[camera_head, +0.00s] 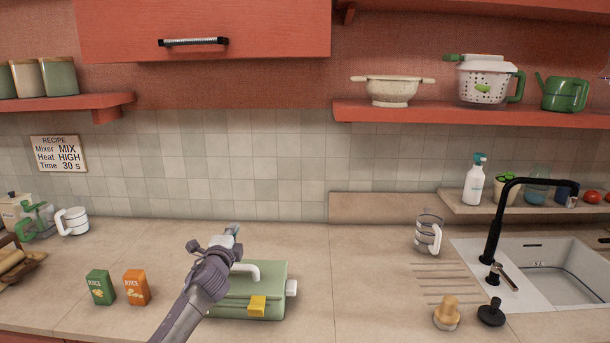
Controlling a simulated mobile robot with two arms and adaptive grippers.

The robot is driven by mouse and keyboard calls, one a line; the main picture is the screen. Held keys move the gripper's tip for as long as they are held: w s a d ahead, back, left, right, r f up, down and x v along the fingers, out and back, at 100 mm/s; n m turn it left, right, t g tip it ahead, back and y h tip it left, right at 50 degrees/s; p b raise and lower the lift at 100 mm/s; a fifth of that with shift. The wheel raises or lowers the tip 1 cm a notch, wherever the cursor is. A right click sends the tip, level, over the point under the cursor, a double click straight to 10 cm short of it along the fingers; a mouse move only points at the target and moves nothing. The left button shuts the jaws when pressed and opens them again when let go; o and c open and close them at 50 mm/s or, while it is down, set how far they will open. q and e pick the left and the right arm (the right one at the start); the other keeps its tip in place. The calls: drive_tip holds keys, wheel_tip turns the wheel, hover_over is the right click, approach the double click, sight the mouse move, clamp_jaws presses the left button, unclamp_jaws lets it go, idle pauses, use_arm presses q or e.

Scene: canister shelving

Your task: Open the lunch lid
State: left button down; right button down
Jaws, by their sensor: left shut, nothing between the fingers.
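A green lunch box (266,283) stands on the counter, with a pale handle (248,267) on its lid, a yellow latch (257,306) at the front and a white piece (291,288) on its right side. The lid looks closed. My left gripper (233,230) is shut and empty. In the picture it overlaps the lunch box's back left part, with its tip beyond the box's back edge. My arm hides the box's left side. I cannot tell whether the gripper touches the box. My right gripper is out of view.
Two juice cartons, green (100,287) and orange (137,288), stand left of my arm. A clear jug (430,234) stands to the right, near the sink (560,272) and black faucet (493,240). The counter just right of the lunch box is free.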

use_arm(q)
drive_tip(key=shift+w+r, duration=0.1)
drive_tip(key=shift+w, duration=0.05)
